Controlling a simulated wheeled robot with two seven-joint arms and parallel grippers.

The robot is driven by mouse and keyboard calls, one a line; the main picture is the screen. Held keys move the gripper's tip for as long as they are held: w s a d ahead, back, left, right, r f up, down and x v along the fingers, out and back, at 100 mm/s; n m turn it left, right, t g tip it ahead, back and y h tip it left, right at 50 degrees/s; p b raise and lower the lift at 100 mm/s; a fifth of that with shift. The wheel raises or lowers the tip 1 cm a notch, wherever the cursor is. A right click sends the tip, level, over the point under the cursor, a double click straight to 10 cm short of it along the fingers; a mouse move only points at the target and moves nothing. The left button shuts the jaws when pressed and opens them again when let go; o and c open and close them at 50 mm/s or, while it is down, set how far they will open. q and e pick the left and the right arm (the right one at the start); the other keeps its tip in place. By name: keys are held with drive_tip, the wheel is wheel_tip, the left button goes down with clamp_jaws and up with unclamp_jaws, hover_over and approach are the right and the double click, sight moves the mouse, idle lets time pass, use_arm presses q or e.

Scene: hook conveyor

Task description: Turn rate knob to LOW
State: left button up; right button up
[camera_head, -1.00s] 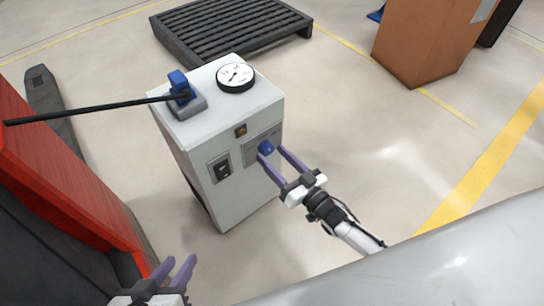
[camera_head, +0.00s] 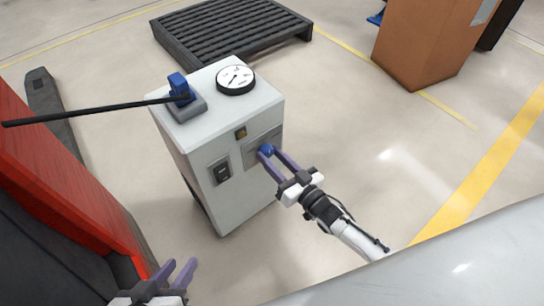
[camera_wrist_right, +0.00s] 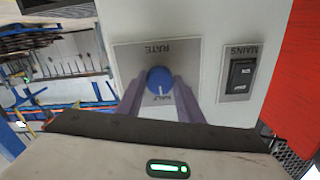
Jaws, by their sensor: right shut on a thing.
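The blue rate knob (camera_head: 266,150) is on the front panel of a grey cabinet (camera_head: 215,130). In the right wrist view the knob (camera_wrist_right: 159,80) sits on a plate (camera_wrist_right: 185,65) marked RATE, upside down in that view. Its white mark points down in the picture, toward the word HALF. My right gripper (camera_head: 270,156) is shut on the knob, one purple finger on each side; the fingers (camera_wrist_right: 159,92) show in the wrist view too. My left gripper (camera_head: 180,262) is open and empty, low at the left, away from the cabinet.
A dark MAINS switch (camera_wrist_right: 241,75) is beside the rate plate. A gauge (camera_head: 236,79) and a blue clamp-like part (camera_head: 180,88) with a long black bar (camera_head: 90,112) are on the cabinet top. A red machine (camera_head: 75,195) stands left; a dark pallet (camera_head: 230,32) lies behind.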

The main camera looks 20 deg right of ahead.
drive_tip(key=n, duration=0.6)
drive_tip(key=shift+n+b, duration=0.4)
drive_tip(key=n, duration=0.3)
drive_tip(key=shift+d, duration=0.1)
use_arm(q)
drive_tip(key=shift+w+d+f+m+g+b, duration=0.1)
drive_tip(key=shift+d+f+m+g+b, duration=0.25)
drive_tip(key=shift+f, duration=0.1)
use_arm(e)
drive_tip(key=shift+n, duration=0.8)
drive_tip(key=o, duration=1.1)
drive_tip(key=shift+c, duration=0.2)
use_arm(q)
drive_tip(key=shift+d, duration=0.1)
